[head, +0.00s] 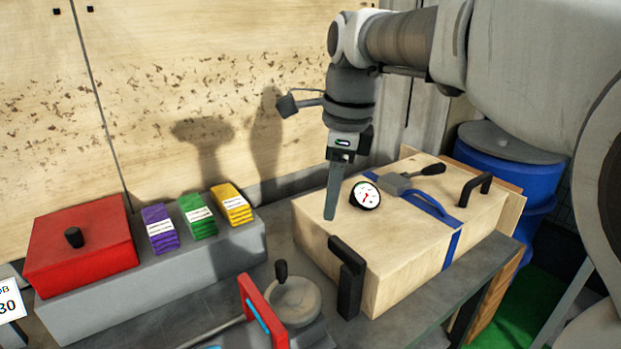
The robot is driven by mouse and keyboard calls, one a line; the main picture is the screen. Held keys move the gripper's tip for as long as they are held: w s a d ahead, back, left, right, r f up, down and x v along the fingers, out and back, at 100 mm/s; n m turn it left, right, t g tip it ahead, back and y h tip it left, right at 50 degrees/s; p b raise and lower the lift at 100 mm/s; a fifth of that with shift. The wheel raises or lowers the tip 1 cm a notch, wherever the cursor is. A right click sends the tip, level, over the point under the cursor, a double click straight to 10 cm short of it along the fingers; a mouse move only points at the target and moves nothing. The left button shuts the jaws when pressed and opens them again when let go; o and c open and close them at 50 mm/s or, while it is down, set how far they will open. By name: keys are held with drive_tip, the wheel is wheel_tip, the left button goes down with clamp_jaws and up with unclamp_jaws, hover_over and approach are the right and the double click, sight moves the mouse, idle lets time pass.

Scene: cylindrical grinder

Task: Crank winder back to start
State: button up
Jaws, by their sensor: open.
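A grey round handwheel (296,301) with an upright dark knob (281,270) sits low in the middle of the head view; it looks like the winder. A red plate (262,312) with a blue strip stands just left of the wheel and hides part of its base. My gripper (331,215) points down over the left part of the wooden box, up and to the right of the wheel and apart from the knob. It is open, seen nearly edge-on, and nothing shows between its fingers.
The wooden box (385,262) has black handles (349,278), a blue strap, a dial gauge (365,196) and a grey tool (412,184). A red box (83,252) and purple, green and yellow packs (197,217) stand on a grey block. A blue barrel (510,180) stands right.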

sight(281, 263)
drive_tip(key=w+a+f+m+g+h+b, duration=0.15)
drive_tip(key=w+a+f+m, duration=0.25)
drive_tip(key=a+m, duration=0.45)
drive_tip(key=shift+n+t, duration=0.25)
drive_tip(key=shift+n, duration=0.5)
drive_tip(key=f+b, duration=0.1)
drive_tip(key=f, duration=0.4)
drive_tip(key=f+b, duration=0.2)
drive_tip(key=f, duration=0.4)
drive_tip(key=a+f+b, duration=0.1)
drive_tip(key=f+b, duration=0.1)
drive_tip(key=f, duration=0.4)
drive_tip(key=shift+f, duration=0.1)
clamp_jaws()
